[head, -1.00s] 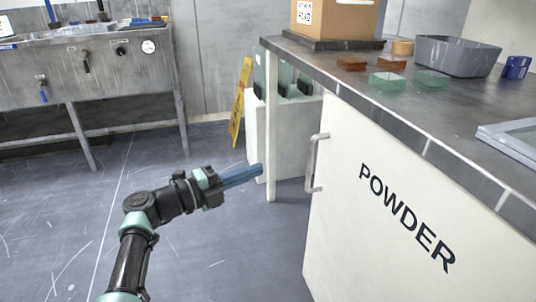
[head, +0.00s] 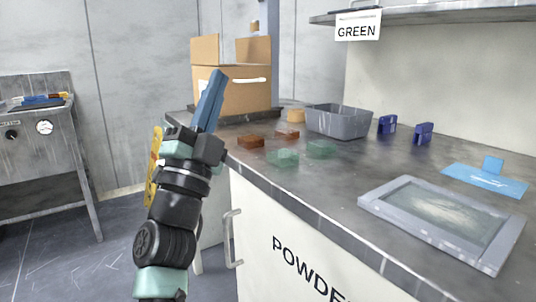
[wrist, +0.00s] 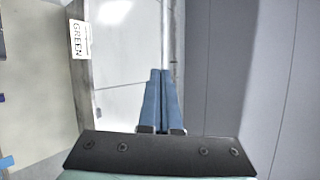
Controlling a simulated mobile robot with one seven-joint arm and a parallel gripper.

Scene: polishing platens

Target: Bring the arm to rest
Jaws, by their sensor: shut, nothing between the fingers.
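My gripper (head: 212,88) points upward in the head view, its blue fingers shut together with nothing between them. It stands in front of the left end of the counter, and its fingers overlap the cardboard box in the picture. In the wrist view the blue fingers (wrist: 160,95) lie side by side and touch. Only wall, floor-like grey panels and a shelf edge show beyond them. My arm rises from the bottom of the head view, left of the POWDER cabinet.
The counter (head: 330,185) holds an open cardboard box (head: 247,95), a grey bin (head: 338,121), brown and green translucent pieces (head: 283,157), blue items (head: 423,133) and a framed plate (head: 443,218). A shelf (head: 440,14) labelled GREEN overhangs it. A steel bench (head: 50,165) stands left; floor between is free.

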